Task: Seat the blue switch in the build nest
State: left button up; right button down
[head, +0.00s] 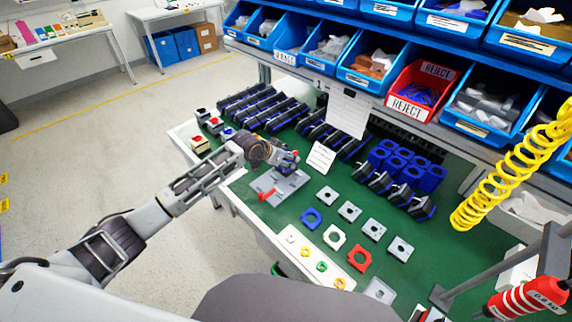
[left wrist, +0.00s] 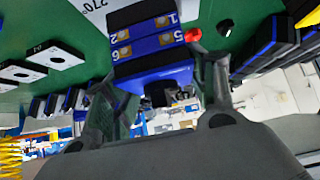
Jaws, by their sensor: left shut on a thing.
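My left gripper (head: 286,160) is shut on the blue switch (left wrist: 152,65), a blue and black block with numbered brass terminals. In the left wrist view the switch sits between the two fingers. In the head view the gripper mostly hides it. The build nest (head: 291,187) is a grey fixture plate with a red lever (head: 267,195) on the green bench. The gripper is over the nest's far edge in the head view. I cannot tell whether the switch touches the nest. My right gripper is not in view.
Rows of black and blue switches (head: 262,107) stand behind the nest. Blue blocks (head: 407,168) stand to the right. Grey, blue, white and red square plates lie right of the nest. A white card (head: 321,157) stands close by. A yellow coiled hose (head: 510,170) hangs at the right.

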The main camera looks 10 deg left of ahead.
pick_arm(q)
jog(key=shift+f, duration=1.8)
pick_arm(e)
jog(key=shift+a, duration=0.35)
pick_arm(q)
jog(key=shift+f, duration=0.1)
jog(key=o, duration=1.1)
jog(key=shift+o, duration=0.2)
jog(key=shift+v, duration=1.45)
jog(key=v, duration=0.9)
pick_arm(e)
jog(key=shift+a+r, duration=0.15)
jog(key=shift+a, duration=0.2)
